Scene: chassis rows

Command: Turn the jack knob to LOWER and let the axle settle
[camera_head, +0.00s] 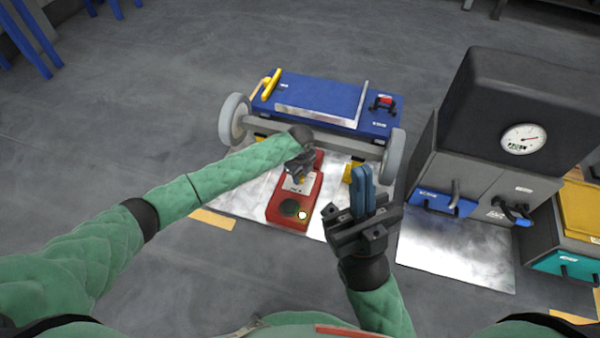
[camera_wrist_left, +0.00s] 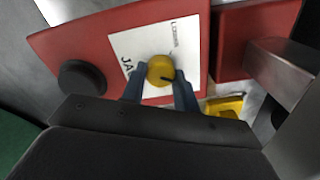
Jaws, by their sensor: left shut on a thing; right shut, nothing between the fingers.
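The red jack box (camera_head: 284,211) stands on a bright metal plate in front of the blue axle cart. Its yellow knob (camera_wrist_left: 160,71) sits on a white label (camera_wrist_left: 130,50) in the left wrist view, with a dark mark on the knob's lower right. My left gripper (camera_wrist_left: 164,88) is shut on the knob, a finger on each side. In the head view my left gripper (camera_head: 299,176) covers most of the knob. The label's lettering is only partly readable. The axle (camera_head: 325,139) runs between two grey wheels (camera_head: 234,119). My right gripper (camera_head: 362,190) is shut and empty, to the right of the jack box.
The blue cart deck (camera_head: 318,98) lies behind the jack. Yellow blocks (camera_head: 355,173) stand under the axle. A dark cabinet with a round gauge (camera_head: 524,138) and blue-handled drawers stands at right. Bare metal plate (camera_head: 455,262) lies before it.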

